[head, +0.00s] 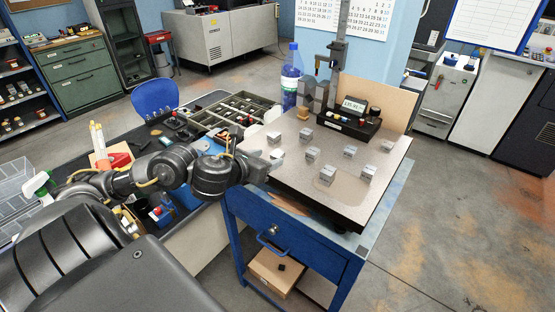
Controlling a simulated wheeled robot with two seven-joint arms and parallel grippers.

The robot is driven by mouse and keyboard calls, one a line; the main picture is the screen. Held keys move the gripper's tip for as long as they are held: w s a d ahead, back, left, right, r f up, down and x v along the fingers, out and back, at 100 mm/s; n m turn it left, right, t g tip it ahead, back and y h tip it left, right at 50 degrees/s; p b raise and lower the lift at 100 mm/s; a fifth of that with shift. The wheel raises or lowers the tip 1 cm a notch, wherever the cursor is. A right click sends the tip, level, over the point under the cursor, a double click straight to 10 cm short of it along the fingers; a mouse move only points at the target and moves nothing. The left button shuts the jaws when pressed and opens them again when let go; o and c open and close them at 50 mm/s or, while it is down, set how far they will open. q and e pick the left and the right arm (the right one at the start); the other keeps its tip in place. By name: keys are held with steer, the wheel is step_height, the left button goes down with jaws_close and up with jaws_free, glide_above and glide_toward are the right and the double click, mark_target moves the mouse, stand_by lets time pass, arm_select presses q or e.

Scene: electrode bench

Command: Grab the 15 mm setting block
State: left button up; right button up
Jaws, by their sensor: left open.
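Several small grey metal blocks stand apart on the granite plate (290,178). They include a left block (274,137), an upper block (306,134), a middle block (312,154), a front block (327,173), a centre-right block (350,151), a front-right block (369,171) and a far-right block (387,146). Their markings are too small to read, so I cannot tell which is the 15 mm setting block. My left gripper (275,159) is open and empty at the plate's left edge, just in front of the left block. My right gripper is not in view.
A height gauge with a digital display (355,105) stands at the plate's back. A brownish block (303,113) sits near its foot. A blue-capped bottle (291,75) stands behind the plate. A compartment tray (235,110) lies to the left. The plate's front is clear.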

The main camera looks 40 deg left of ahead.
mark_target(277, 153)
arm_select(q)
steer(key=shift+x, duration=2.05)
steer(key=shift+a, duration=0.1)
steer(key=shift+c, duration=0.4)
steer(key=c, duration=1)
steer(key=shift+c, duration=0.2)
steer(key=shift+r, duration=0.1)
